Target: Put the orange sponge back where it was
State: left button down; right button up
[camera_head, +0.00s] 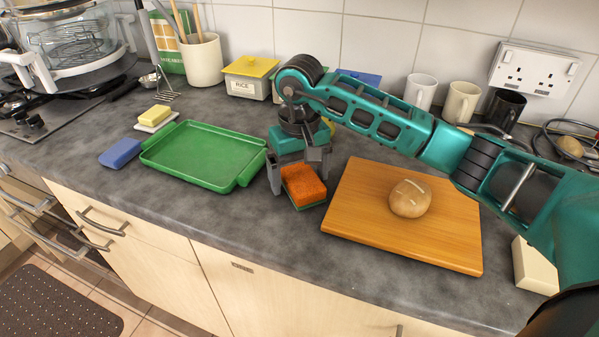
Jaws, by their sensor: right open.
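An orange sponge (304,186) with a green underside lies on the grey worktop between the green tray and the wooden board. My right gripper (299,187) points down over the sponge, with one finger at its left side and the other at its far right side. The gripper is open, and I cannot tell whether either finger touches the sponge. My left gripper is not in view.
A wooden board (440,250) bearing a round brown loaf or potato (410,198) is to the right. Mugs (461,102) stand at the back.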

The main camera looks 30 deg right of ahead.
aim_at(299, 173)
notch_tip(299, 173, up, 12)
jog(key=shift+r, duration=0.15)
dwell(0.7)
